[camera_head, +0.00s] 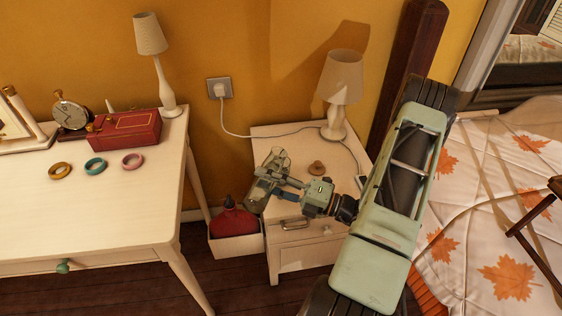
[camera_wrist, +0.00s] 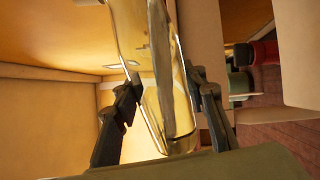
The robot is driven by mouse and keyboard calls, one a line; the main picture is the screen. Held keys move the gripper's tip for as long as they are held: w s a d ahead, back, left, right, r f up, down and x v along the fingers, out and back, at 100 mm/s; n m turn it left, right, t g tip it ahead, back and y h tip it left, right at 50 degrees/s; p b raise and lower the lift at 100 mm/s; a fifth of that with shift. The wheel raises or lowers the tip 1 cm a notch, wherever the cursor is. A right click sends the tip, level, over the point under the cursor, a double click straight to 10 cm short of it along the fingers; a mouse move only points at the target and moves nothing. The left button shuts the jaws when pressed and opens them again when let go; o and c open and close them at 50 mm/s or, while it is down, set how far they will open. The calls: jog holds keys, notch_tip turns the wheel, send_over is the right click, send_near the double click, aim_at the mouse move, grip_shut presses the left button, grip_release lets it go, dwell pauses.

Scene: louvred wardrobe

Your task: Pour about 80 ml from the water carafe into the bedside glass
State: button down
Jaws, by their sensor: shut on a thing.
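My gripper (camera_head: 271,182) is shut on the clear glass water carafe (camera_wrist: 160,70), over the front left of the small white nightstand (camera_head: 296,246). In the wrist view the carafe passes between the two dark fingers (camera_wrist: 165,118) and looks yellowish from the wall behind it. The carafe looks tilted. I cannot clearly tell the bedside glass apart from the carafe there. The water level cannot be read.
On the nightstand are a lamp (camera_head: 338,85), a round brown stopper-like piece (camera_head: 317,168) and a phone (camera_head: 362,182). A white desk (camera_head: 90,205) is left, a bed (camera_head: 500,215) right.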

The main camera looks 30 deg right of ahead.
jog(key=shift+r, duration=0.1)
jog(key=f+b, duration=0.1)
jog(key=f+n+b, duration=0.1)
jog(key=b, duration=0.1)
jog(key=f+n+b, duration=0.1)
jog(key=shift+s+a+f+b, duration=0.2)
jog(key=shift+a+b, duration=0.1)
jog(key=shift+b, duration=0.1)
jog(key=shift+f+n+g+b, duration=0.15)
jog(key=shift+n+g+b, duration=0.15)
jog(key=shift+n, duration=0.4)
jog(key=shift+d+f+n, duration=0.1)
jog(key=shift+f+n, duration=0.25)
jog(key=shift+n, duration=0.35)
jog(key=shift+w+d+n+y, duration=0.15)
jog(key=shift+n+y, duration=0.15)
jog(key=shift+n, duration=0.2)
jog(key=shift+b, duration=0.3)
